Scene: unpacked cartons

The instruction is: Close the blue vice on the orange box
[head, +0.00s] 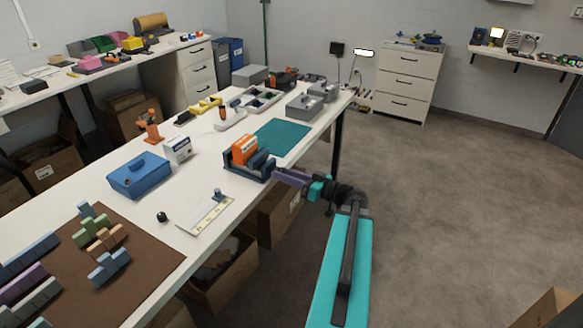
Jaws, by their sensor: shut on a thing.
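The blue vice (237,168) stands on the white table near its right edge. The orange box (243,147) stands upright between its jaws, rising above them; I cannot tell whether both jaws touch it. My gripper (277,176), with purple fingers, reaches in from the right at the vice's right end. It is shut on the vice's handle, which the fingers mostly hide.
A green mat (281,139) lies just behind the vice. A white box (178,149) and a blue toolbox (140,176) stand to the left. Open cartons (222,277) sit under the table.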

